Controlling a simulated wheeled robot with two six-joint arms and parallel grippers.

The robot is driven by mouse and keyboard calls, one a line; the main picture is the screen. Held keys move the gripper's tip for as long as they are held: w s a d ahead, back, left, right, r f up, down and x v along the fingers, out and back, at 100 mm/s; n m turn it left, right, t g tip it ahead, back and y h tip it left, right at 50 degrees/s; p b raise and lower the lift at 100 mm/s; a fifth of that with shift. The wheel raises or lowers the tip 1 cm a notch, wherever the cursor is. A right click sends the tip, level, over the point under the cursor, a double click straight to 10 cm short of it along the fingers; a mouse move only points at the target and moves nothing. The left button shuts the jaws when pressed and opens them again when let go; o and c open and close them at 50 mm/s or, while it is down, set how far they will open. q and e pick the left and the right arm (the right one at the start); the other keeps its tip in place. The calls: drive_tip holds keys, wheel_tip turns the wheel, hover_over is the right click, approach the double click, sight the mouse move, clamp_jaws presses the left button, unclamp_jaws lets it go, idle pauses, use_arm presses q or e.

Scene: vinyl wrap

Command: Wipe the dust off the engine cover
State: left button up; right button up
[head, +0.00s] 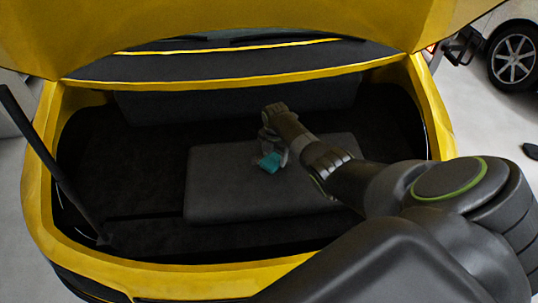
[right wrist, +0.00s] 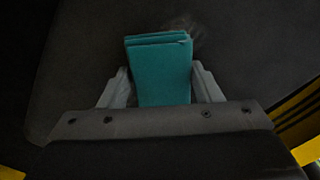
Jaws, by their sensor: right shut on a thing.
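The engine cover (head: 225,190) is a dark grey slab lying flat inside the open bay of a yellow car. My right gripper (head: 272,157) reaches in from the right and is over the cover's upper middle. It is shut on a folded teal cloth (head: 268,163). In the right wrist view the cloth (right wrist: 162,72) stands between the two grey fingers, with its folded edge pointing at the cover (right wrist: 90,60). A faint pale dusty smudge (right wrist: 183,25) shows just beyond the cloth. Whether the cloth touches the cover is hard to tell. My left gripper is not in view.
The yellow body rim (head: 190,287) surrounds the dark bay, and the raised yellow lid (head: 230,22) hangs over the top. A black strut (head: 50,155) rises at the left. A dark upright panel (head: 200,103) stands behind the cover. The bay's left side is clear.

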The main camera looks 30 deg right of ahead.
sight(294, 160)
drive_tip(key=shift+s+d+p, duration=0.25)
drive_tip(key=shift+s+d, duration=0.15)
drive_tip(key=shift+d, duration=0.3)
drive_tip(key=shift+s+d+p, duration=0.2)
drive_tip(key=shift+s+d, duration=0.15)
drive_tip(key=shift+d, duration=0.3)
drive_tip(key=shift+s+d+p, duration=0.1)
drive_tip(key=shift+s+d, duration=0.2)
drive_tip(key=shift+d, duration=0.35)
drive_tip(key=shift+s+d+p, duration=0.1)
drive_tip(key=shift+s+d, duration=0.15)
drive_tip(key=shift+d, duration=0.35)
drive_tip(key=shift+s+d+p, duration=0.1)
drive_tip(key=shift+s+d, duration=0.2)
drive_tip(key=shift+d, duration=0.35)
drive_tip(key=shift+s+d, duration=0.55)
drive_tip(key=shift+d, duration=0.55)
drive_tip(key=shift+s+d, duration=0.55)
drive_tip(key=shift+d, duration=0.5)
drive_tip(key=shift+s+d, duration=0.55)
drive_tip(key=shift+d, duration=0.55)
drive_tip(key=shift+w, duration=0.1)
wheel_tip(294, 160, up, 6)
drive_tip(key=p, duration=0.5)
drive_tip(key=shift+r, duration=0.1)
